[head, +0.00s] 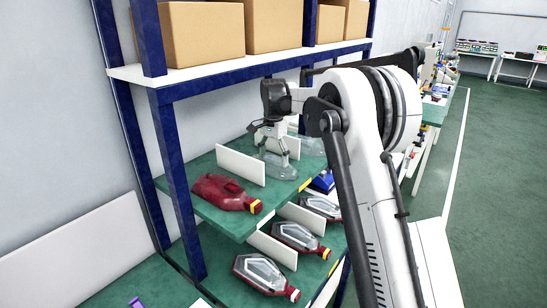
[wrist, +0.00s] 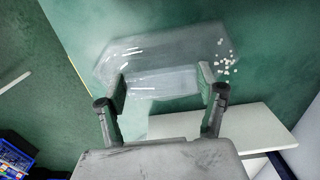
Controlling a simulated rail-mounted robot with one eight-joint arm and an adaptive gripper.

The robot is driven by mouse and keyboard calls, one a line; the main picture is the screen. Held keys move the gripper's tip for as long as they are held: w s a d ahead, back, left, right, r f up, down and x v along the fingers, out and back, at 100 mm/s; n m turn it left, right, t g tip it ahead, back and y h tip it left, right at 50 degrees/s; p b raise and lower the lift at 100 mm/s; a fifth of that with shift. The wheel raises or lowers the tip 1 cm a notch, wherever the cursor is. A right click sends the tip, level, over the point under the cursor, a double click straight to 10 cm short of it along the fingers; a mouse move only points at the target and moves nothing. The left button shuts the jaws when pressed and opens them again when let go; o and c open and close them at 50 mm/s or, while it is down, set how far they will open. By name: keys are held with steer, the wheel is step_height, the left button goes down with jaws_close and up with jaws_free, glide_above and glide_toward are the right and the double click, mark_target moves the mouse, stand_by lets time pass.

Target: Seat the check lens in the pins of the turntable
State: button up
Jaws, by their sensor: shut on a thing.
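My gripper (head: 272,142) is over the middle green shelf of the rack. It is shut on a clear, see-through lens (head: 282,171), taken to be the check lens. In the wrist view the fingers (wrist: 164,88) are set apart on either side of the lens (wrist: 160,62), with its body beyond the fingertips over the green shelf. I cannot tell whether the lens touches the shelf. Another clear lens (head: 311,146) shows behind the gripper, partly hidden. I cannot make out the turntable or its pins in either view.
White dividers (head: 240,165) stand on the shelf close to my gripper. A red lamp housing (head: 222,192) lies left of them. Red-and-clear lamps (head: 264,276) lie on the shelf below. Cardboard boxes (head: 202,33) stand on the white upper shelf. Blue posts (head: 178,185) border the rack. Open floor (head: 490,190) is at right.

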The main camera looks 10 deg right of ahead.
mark_target(274, 157)
steer(key=shift+f, duration=0.2)
steer(key=o, duration=1.2)
steer(key=shift+r, duration=0.1)
steer(key=shift+w+d+r+b, duration=0.1)
steer(key=shift+r+b, duration=0.35)
steer(key=shift+r, duration=2.95)
steer(key=shift+w+r+b, duration=0.1)
steer(key=shift+r+b, duration=0.35)
steer(key=shift+r, duration=2.95)
